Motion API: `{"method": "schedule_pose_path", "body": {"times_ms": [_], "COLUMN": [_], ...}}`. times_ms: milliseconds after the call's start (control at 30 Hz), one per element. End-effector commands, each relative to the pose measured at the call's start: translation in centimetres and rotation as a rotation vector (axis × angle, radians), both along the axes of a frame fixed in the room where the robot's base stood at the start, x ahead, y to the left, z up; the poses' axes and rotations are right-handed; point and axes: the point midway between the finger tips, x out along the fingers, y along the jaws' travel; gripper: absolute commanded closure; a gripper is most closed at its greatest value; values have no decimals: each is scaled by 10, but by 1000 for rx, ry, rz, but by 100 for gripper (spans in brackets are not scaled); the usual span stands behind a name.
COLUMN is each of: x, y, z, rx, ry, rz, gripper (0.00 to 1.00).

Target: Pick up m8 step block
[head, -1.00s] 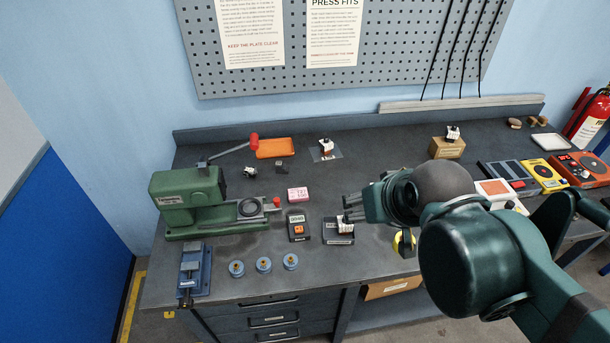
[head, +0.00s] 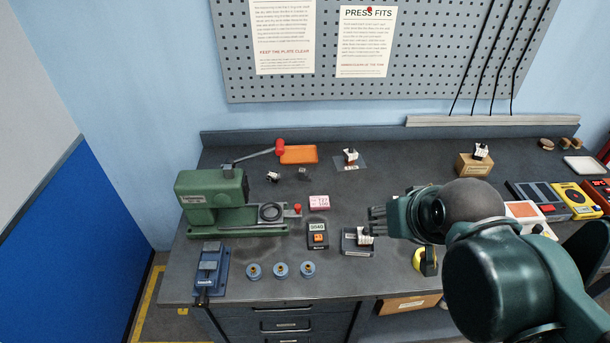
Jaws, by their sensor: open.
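Several small step-like blocks are in the head view, and their labels are too small to tell which is the M8 one. One pale ridged block (head: 366,237) is on a dark tray (head: 349,248). Another block (head: 350,154) stands on a clear sheet (head: 362,163), and another (head: 481,151) sits on a wooden box (head: 475,166). A small black-and-white piece (head: 272,177) and a dark block (head: 303,174) lie near the press. My gripper (head: 373,222) is open, with its fingers pointing left, just above and right of the tray's block in the picture. Nothing shows between its fingers.
A green press (head: 215,205) with a red-knobbed lever stands at left, beside a blue vise (head: 211,272). A yellow object (head: 427,261) is under my arm. Devices fill the right.

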Motion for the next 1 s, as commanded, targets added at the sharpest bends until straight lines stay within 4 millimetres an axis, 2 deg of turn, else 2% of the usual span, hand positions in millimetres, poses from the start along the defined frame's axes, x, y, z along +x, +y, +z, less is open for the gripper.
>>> {"method": "schedule_pose_path", "body": {"times_ms": [567,767,1000], "x": [6,23,52], "y": [2,6,13], "z": [5,15,30], "rx": [-11,-36,-82], "ry": [10,35,79], "rz": [18,66,151], "gripper": [63,63,63]}}
